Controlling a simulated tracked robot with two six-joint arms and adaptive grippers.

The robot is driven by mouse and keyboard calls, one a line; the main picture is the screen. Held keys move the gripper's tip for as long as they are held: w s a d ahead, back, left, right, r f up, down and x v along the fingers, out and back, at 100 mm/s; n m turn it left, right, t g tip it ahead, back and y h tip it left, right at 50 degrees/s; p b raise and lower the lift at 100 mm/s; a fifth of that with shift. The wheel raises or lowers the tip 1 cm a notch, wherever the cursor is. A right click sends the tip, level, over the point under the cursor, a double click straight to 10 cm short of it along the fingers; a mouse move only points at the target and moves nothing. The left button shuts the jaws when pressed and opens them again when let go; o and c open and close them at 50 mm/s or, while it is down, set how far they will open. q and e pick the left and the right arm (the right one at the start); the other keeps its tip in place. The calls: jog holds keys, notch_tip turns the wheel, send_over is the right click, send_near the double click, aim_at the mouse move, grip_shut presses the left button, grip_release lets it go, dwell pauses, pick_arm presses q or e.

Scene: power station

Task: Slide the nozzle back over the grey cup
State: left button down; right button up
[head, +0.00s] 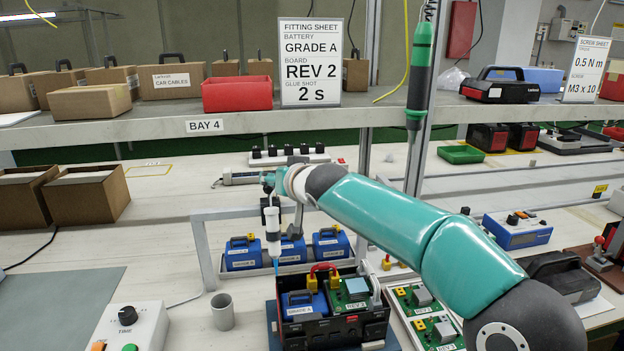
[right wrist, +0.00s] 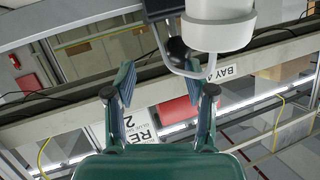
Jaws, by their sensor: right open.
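The nozzle (head: 273,230) is a white upright dispenser with a thin blue tip. It hangs over the left part of an open black case (head: 338,333), to the right of the grey cup (head: 222,311). The cup stands open and upright on the bench. My right arm reaches in from the right, and its gripper (head: 268,183) is near the top of the nozzle, partly hidden by the wrist. In the right wrist view the right gripper (right wrist: 165,92) is open, with nothing between its fingers. A white cylinder (right wrist: 218,25) shows above them there. My left gripper is not in view.
A grey rail frame (head: 205,250) stands behind the case, with blue batteries (head: 242,253) in a tray behind. A control box (head: 130,328) with a knob and buttons is left of the cup. Green boards (head: 425,300) lie right of the case. A green screwdriver (head: 419,80) hangs above.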

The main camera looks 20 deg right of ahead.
jog(key=r+b+v, duration=0.1)
jog(key=b+v, duration=0.5)
jog(key=v, duration=1.3)
jog(key=shift+w+d, duration=0.2)
dwell(0.7)
jog(key=shift+b, duration=0.3)
jog(key=shift+r, duration=0.15)
jog(key=v, duration=1.2)
